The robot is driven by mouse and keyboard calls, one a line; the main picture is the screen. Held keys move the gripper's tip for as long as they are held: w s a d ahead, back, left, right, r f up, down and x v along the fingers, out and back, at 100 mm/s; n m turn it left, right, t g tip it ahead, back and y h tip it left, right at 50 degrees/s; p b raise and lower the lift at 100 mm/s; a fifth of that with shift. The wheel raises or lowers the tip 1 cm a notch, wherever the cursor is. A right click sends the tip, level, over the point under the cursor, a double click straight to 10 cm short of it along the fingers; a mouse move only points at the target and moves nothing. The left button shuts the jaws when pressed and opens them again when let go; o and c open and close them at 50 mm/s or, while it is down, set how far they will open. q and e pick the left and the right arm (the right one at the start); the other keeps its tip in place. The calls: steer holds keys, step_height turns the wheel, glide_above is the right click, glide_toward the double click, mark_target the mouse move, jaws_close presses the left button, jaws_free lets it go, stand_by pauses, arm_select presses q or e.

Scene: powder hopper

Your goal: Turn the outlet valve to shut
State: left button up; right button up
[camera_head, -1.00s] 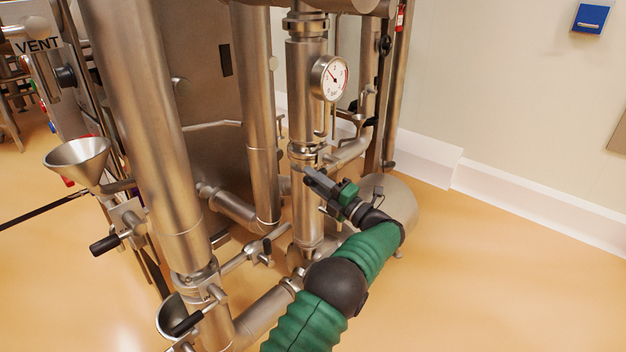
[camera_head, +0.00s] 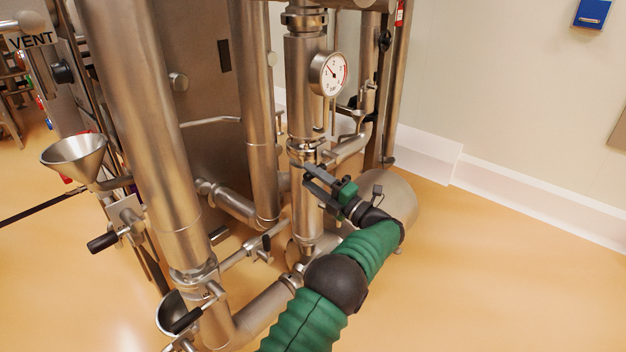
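I cannot tell whether a finger touches the pipe. No label marks the outlet valve. Several lever handles show: a black-gripped one (camera_head: 103,242) at the left, another (camera_head: 186,320) at the lower left, and a small dark lever (camera_head: 267,243) on the low pipework left of my forearm. Any handle right behind the gripper is hidden.
A round pressure gauge (camera_head: 329,74) sits above my gripper. A steel funnel (camera_head: 75,152) stands at the left, and a rounded steel vessel (camera_head: 385,195) is behind my wrist. Pipes crowd the left and centre. The floor (camera_head: 500,270) at the right is clear.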

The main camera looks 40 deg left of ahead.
arm_select(q)
steer(key=shift+d+f, duration=0.15)
steer(key=shift+d, duration=0.2)
steer(key=p+v, duration=0.4)
steer(key=v, duration=1.2)
